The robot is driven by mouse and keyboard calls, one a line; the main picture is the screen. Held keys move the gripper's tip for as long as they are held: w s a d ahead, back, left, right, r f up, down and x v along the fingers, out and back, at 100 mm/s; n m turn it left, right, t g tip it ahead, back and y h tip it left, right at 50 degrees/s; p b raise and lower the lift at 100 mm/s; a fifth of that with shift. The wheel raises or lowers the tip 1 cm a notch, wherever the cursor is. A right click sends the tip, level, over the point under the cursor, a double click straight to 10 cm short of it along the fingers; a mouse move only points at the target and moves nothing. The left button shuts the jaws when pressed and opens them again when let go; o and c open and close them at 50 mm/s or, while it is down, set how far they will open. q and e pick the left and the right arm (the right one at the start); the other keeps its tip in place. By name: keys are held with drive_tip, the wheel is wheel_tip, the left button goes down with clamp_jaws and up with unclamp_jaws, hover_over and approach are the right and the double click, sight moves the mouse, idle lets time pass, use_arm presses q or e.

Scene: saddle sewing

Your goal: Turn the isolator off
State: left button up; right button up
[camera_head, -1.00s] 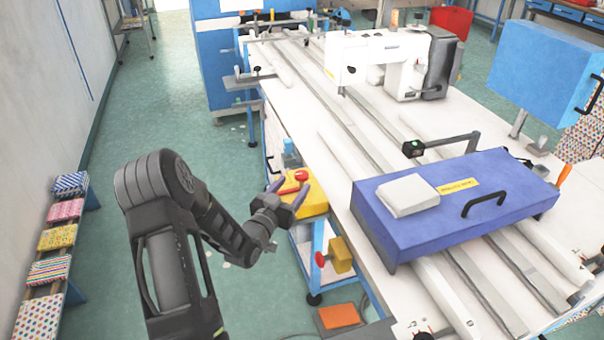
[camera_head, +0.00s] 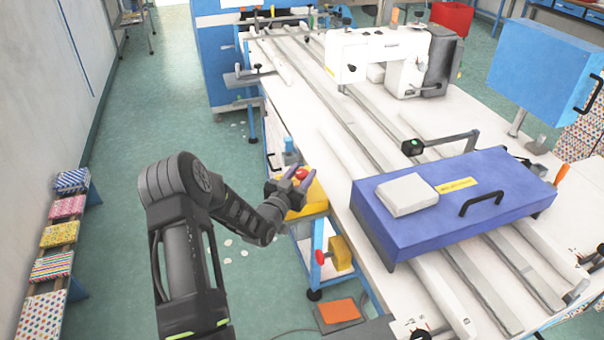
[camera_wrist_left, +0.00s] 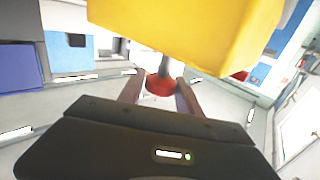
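A yellow box (camera_head: 316,195) with a round red knob (camera_head: 301,174) on top sits beside the long table's left edge. My left gripper (camera_head: 298,179) is at this box, its fingers apart. In the left wrist view the yellow box (camera_wrist_left: 195,28) fills the top, with a grey stem and a red disc (camera_wrist_left: 160,85) below it. The disc lies between the fingers of the left gripper (camera_wrist_left: 158,80); whether they touch it I cannot tell. A second yellow box (camera_head: 342,258) with a red knob (camera_head: 319,257) is mounted lower, under the table edge. My right gripper is not in view.
The white table (camera_head: 345,185) carries a sewing machine (camera_head: 380,58) and a blue-purple case (camera_head: 455,200). An orange pedal (camera_head: 339,311) lies on the floor. A bench with patterned boxes (camera_head: 60,235) stands at the left wall. The green floor between is mostly clear.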

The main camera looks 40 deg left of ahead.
use_arm(q)
clamp_jaws()
idle(0.7)
